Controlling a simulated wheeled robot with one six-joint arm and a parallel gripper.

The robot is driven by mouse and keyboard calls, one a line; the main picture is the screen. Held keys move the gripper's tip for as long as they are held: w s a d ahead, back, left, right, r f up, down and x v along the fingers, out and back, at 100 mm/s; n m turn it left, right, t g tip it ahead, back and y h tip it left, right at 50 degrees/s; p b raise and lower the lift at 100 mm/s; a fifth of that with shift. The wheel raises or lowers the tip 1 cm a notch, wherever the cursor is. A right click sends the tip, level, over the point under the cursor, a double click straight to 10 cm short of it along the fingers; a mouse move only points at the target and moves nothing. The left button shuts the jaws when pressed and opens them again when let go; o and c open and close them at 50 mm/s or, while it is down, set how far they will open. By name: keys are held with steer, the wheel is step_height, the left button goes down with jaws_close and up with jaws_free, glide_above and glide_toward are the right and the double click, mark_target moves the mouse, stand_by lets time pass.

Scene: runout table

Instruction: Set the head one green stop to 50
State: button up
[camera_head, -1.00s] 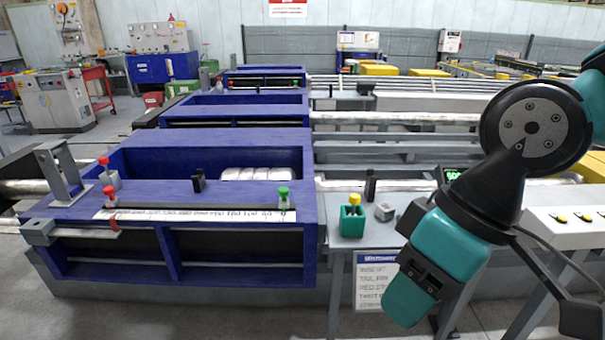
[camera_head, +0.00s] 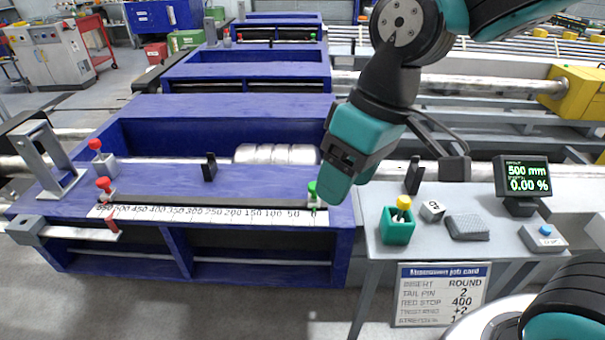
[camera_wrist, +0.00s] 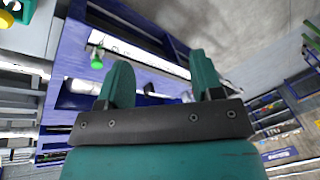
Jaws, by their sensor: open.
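The green stop (camera_head: 313,193) stands at the right end of the scale (camera_head: 205,212) on the front of the nearest blue bench. It is just right of the printed 50. In the wrist view the green knob (camera_wrist: 97,60) shows to the left of the left finger, apart from it. My gripper (camera_head: 337,182) is just right of the green stop in the head view, where its fingertips are hard to make out. In the wrist view my gripper (camera_wrist: 162,72) is open, with nothing between its fingers.
Red-knobbed stops (camera_head: 104,188) stand at the bench's left end. A black upright (camera_head: 209,168) stands behind the scale.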

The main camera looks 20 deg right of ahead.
steer(key=w+d+m+h+p, duration=0.15)
steer(key=w+p, duration=0.25)
steer(key=w, duration=1.2)
steer(key=h+p, duration=0.1)
steer(key=h, duration=0.1)
glide_above(314, 185)
step_height(314, 185, down, 4)
steer(key=f, duration=0.1)
step_height(314, 185, down, 17)
steer(key=p, duration=0.3)
steer(key=shift+p, duration=0.3)
jaws_close()
